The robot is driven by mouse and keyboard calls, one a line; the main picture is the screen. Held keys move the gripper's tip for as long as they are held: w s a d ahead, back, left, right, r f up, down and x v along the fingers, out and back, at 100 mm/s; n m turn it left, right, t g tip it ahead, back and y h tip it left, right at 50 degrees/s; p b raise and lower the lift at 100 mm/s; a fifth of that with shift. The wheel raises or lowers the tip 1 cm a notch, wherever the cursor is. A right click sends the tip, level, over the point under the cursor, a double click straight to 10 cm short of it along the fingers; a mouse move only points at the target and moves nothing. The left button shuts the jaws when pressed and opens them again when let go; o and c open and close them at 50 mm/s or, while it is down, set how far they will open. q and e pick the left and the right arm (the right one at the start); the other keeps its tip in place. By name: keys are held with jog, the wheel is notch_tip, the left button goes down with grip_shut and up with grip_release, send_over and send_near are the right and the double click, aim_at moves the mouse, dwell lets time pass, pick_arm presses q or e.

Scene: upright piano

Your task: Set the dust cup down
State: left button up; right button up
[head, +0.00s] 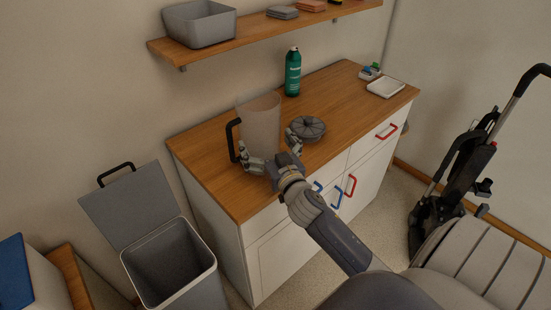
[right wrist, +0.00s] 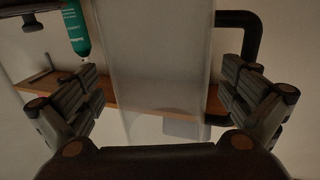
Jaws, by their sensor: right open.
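The dust cup (head: 259,122) is a clear, smoky cup with a black handle (head: 232,139) on its left. It looks upright on the wooden counter, but its base is partly hidden by my right gripper (head: 268,149). That gripper is open, with its fingers spread at the front of the cup. In the right wrist view the cup (right wrist: 160,65) fills the space between the two fingers (right wrist: 163,92), with a visible gap on each side. The handle also shows there at the right (right wrist: 252,42). My left gripper is not in view.
A grey ribbed round part (head: 308,128) lies close to the right of the cup. A green bottle (head: 292,75) and a white tray (head: 386,88) stand further back on the counter (head: 340,112). An open grey bin (head: 175,262) is at the left, an upright vacuum (head: 460,180) at the right.

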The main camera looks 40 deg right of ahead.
jog(key=b+v, duration=0.1)
jog(key=v, duration=0.7)
jog(key=shift+d, duration=0.1)
